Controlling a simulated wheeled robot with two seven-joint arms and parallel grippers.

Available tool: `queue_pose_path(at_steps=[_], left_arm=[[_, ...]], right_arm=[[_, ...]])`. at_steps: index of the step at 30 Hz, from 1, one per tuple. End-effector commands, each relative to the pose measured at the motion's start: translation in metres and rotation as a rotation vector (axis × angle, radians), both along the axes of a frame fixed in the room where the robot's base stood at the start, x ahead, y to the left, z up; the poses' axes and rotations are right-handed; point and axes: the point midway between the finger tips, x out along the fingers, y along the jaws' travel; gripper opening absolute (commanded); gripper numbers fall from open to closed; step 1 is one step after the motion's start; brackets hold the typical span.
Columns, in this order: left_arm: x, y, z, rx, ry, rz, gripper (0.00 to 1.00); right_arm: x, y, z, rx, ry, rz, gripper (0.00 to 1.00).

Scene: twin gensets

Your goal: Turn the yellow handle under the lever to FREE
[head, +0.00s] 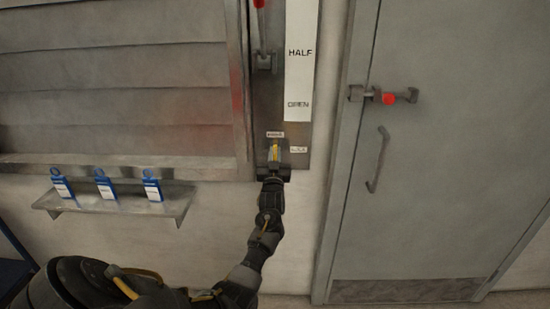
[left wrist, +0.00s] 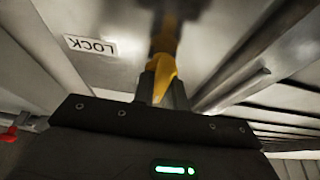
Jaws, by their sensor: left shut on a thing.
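The yellow handle (head: 274,153) is on the metal plate below the lever, just under a small label whose word I cannot read surely in the head view. My left gripper (head: 273,167) is shut on the handle from below. In the left wrist view the yellow handle (left wrist: 165,72) runs up from between the fingers of my left gripper (left wrist: 163,88). The LOCK label (head: 298,150) is right of the handle in the head view, and it also shows in the left wrist view (left wrist: 91,46). The lever (head: 263,60) with a red grip is higher on the plate. My right gripper is not in view.
A white strip (head: 300,65) marked HALF and OPEN stands beside the lever. A shelf (head: 120,203) with several blue tags is at the left, below a slatted shutter (head: 110,95). A grey door (head: 450,160) with a red-marked latch (head: 388,98) is at the right.

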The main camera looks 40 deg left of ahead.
Motion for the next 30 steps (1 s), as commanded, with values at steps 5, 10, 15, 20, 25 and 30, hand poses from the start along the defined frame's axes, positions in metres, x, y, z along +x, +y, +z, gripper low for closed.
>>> queue_pose_path(at_steps=[5, 10, 15, 20, 25, 30], left_arm=[[0.000, 0.000, -0.001, -0.027, -0.018, 0.000, 0.00], [0.000, 0.000, -0.001, -0.034, -0.022, -0.001, 0.00], [0.000, 0.000, -0.001, -0.034, -0.022, 0.000, 0.00], [0.000, 0.000, -0.001, -0.034, -0.022, 0.000, 0.20], [0.000, 0.000, -0.001, -0.032, -0.022, 0.000, 0.35], [0.000, 0.000, 0.000, -0.031, -0.022, 0.000, 0.35]], right_arm=[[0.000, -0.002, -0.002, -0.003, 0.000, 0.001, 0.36], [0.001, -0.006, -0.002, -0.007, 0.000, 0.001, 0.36], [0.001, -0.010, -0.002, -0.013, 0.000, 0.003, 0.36], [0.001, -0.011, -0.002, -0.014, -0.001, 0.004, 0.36], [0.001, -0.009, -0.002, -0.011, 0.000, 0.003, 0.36], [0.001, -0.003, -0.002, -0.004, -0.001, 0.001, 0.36]])
